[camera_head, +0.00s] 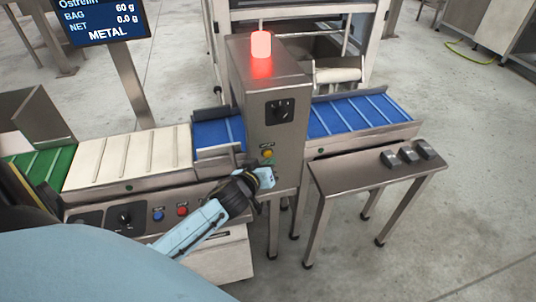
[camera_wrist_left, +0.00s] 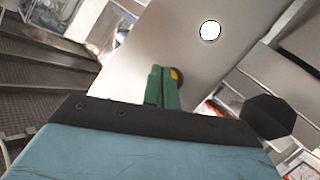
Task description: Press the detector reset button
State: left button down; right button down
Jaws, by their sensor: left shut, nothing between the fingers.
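The steel detector housing (camera_head: 262,85) stands over the blue belt, with a lit red lamp (camera_head: 261,44) on top. My left gripper (camera_head: 267,177) is close to this face, just below the yellow button in the head view. In the left wrist view its green fingers (camera_wrist_left: 163,88) are together and empty, pointing at a steel panel. A bit of yellow (camera_wrist_left: 175,75) shows at their right edge. I cannot tell whether the fingers touch anything. My right gripper is not in view.
A conveyor with white (camera_head: 130,158) and blue (camera_head: 345,115) sections runs through the housing. Below it are blue (camera_head: 159,215) and red (camera_head: 182,211) buttons. A steel side table (camera_head: 350,172) holds small metal blocks. A display (camera_head: 100,20) reads METAL.

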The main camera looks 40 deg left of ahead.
pick_arm(q)
jog(key=shift+w+a, duration=0.25)
jog(key=shift+w+a, duration=0.3)
jog(key=shift+a, duration=0.05)
dwell(0.8)
jog(key=shift+s+d, duration=0.1)
jog(key=shift+s+d+p, duration=0.45)
jog(key=shift+s+d, duration=0.05)
jog(key=shift+d, duration=0.05)
jog(key=shift+s+d+p, duration=0.6)
jog(key=shift+s+d, duration=1.05)
jog(key=shift+d, duration=0.25)
jog(key=shift+f, duration=0.1)
